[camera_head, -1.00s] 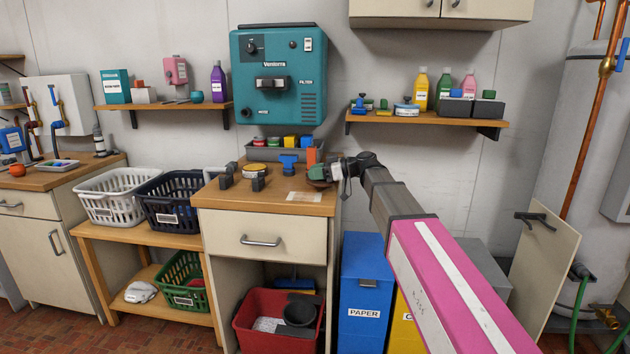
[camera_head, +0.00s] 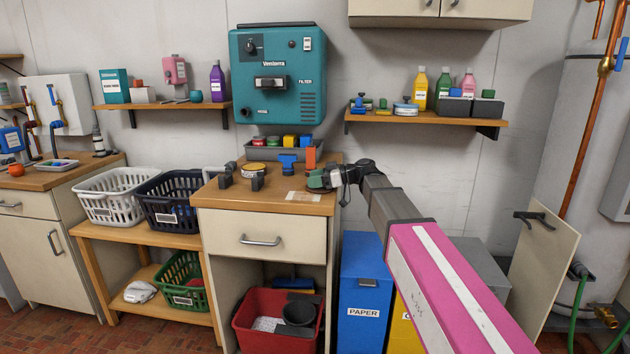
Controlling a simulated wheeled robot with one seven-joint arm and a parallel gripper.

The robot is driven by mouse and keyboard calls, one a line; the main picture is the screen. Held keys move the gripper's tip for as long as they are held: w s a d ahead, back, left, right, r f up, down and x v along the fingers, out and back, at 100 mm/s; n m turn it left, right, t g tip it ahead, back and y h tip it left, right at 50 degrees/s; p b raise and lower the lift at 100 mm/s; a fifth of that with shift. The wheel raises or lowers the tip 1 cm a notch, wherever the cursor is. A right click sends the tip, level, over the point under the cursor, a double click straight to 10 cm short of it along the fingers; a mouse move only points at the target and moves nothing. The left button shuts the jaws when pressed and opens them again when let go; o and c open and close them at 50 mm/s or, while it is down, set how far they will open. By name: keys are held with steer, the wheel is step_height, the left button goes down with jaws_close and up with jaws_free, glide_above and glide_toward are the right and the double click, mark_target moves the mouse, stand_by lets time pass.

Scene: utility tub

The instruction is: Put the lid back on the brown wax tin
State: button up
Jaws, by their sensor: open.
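My gripper (camera_head: 324,180) is over the right end of the wooden worktop, low and close to the surface, seen small and from behind. Its jaws are open. A dark brownish round thing (camera_head: 318,189) shows just under it, partly hidden; it may be the brown wax tin, but I cannot tell whether the jaws are around it or above it. A yellow-topped round tin (camera_head: 254,168) sits farther left on the worktop, apart from my gripper. I cannot make out for certain which piece is the brown tin's lid.
Dark upright blocks (camera_head: 257,183) stand near the yellow-topped tin. A blue stand (camera_head: 287,164) and an orange block (camera_head: 311,158) stand behind, before a grey tray (camera_head: 262,153) of small coloured items. A pale label (camera_head: 304,196) lies at the front edge.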

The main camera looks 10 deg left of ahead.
steer(key=s+v, duration=0.1)
steer(key=v, duration=1.1)
steer(key=s+d+f+m+h, duration=0.3)
steer(key=d+f+m, duration=0.1)
steer(key=f, duration=0.6)
steer(key=s+d+f+m+t+h, duration=0.1)
steer(key=s+d+f+m+h, duration=0.3)
steer(key=d+f, duration=0.3)
steer(key=s+d+f+m+h, duration=0.3)
steer(key=s+d+f+m, duration=0.1)
steer(key=f, duration=1)
steer(key=shift+d+m+t+h, duration=0.3)
steer(key=shift+d+m+t, duration=0.1)
steer(key=shift+d+m, duration=0.5)
steer(key=shift+o, duration=0.4)
steer(key=s+d+f+m+h, duration=0.5)
steer(key=s+d+f, duration=0.2)
steer(key=d, duration=0.3)
steer(key=shift+s+f+g, duration=0.3)
steer(key=shift+s, duration=0.3)
steer(key=shift+a, duration=0.1)
